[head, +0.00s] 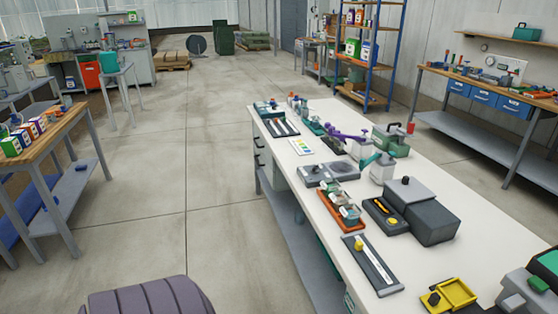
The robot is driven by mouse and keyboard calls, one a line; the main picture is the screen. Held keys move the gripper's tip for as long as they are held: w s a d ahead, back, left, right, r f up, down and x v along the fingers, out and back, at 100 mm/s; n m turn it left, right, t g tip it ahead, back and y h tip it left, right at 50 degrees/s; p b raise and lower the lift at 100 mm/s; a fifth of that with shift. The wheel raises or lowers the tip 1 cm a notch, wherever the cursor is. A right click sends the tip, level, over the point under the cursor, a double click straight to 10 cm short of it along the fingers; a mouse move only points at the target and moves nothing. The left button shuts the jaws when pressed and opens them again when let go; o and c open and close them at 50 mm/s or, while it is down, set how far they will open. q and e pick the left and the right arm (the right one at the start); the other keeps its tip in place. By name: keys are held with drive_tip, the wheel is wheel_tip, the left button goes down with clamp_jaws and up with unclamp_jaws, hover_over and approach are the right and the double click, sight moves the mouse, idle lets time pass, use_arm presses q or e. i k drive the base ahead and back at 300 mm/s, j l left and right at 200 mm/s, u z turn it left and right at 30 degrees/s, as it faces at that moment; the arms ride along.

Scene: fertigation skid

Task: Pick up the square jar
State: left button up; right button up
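A long white-topped bench (285,180) stands right of centre. Two white, square-sided containers stand on it: one with a teal top part (382,172) and one behind it with a purple top part (360,149). An orange tray (358,226) nearer the left edge holds small jars with pale contents, among them a rear jar (338,196) and a front jar (350,213). I cannot tell for sure which of these is the square jar. Neither of my grippers is in view.
The bench also bears a dark grey box (432,221), a grey ruled plate (372,265) and a yellow tray (457,292). A wooden table (62,128) stands at left, a shelf rack (370,50) behind. Concrete floor (185,165) left of the bench is free.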

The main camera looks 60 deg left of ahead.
sight(330, 189)
drive_tip(key=u, duration=1.4)
